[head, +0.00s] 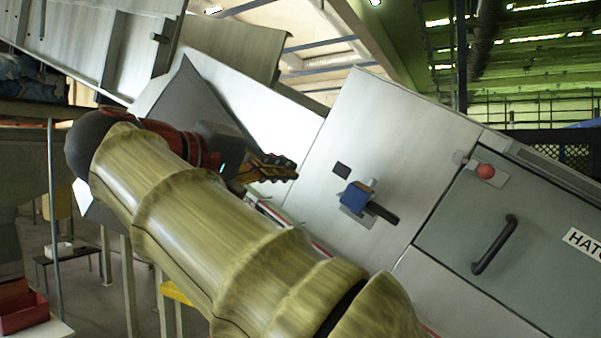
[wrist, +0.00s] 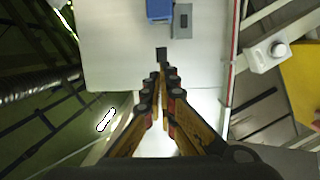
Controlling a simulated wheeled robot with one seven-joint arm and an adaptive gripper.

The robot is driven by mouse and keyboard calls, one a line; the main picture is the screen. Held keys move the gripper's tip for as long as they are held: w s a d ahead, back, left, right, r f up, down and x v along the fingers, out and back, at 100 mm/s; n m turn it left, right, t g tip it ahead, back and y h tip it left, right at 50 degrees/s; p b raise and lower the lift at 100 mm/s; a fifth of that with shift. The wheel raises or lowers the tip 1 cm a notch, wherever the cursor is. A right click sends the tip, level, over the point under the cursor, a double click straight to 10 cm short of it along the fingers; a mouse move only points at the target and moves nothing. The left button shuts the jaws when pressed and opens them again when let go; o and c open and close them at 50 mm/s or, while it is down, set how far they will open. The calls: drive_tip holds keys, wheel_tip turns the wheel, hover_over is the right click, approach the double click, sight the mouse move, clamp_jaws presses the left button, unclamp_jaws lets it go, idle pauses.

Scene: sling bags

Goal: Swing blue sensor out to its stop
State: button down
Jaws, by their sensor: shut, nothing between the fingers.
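The blue sensor (head: 354,196) is a small blue block on a grey metal bracket, fixed to the pale cabinet panel (head: 385,130) in the head view. A dark bar sticks out from it to the lower right. The blue sensor also shows at the top of the wrist view (wrist: 159,10), beside a grey plate (wrist: 182,22). My gripper (head: 292,170) is to the left of the sensor in the head view, apart from it. Its fingers are closed together and empty in the wrist view (wrist: 162,75). My sleeved arm hides part of the panel's lower left.
A small dark square (head: 341,169) is on the panel near the sensor. To the right are a red knob (head: 486,171) and a grey hatch door with a black handle (head: 495,245). A red bin (head: 22,308) stands at lower left. Open space lies between gripper and sensor.

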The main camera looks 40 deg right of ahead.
drive_tip(key=s+d+f+p, duration=0.1)
drive_tip(key=d+f, duration=0.2)
drive_tip(key=d, duration=0.7)
drive_tip(key=shift+s, duration=0.15)
drive_tip(key=shift+d+r, duration=0.1)
drive_tip(key=shift+s+d+f+b, duration=0.15)
drive_tip(key=shift+s+f+b, duration=0.25)
drive_tip(key=shift+s+b, duration=0.25)
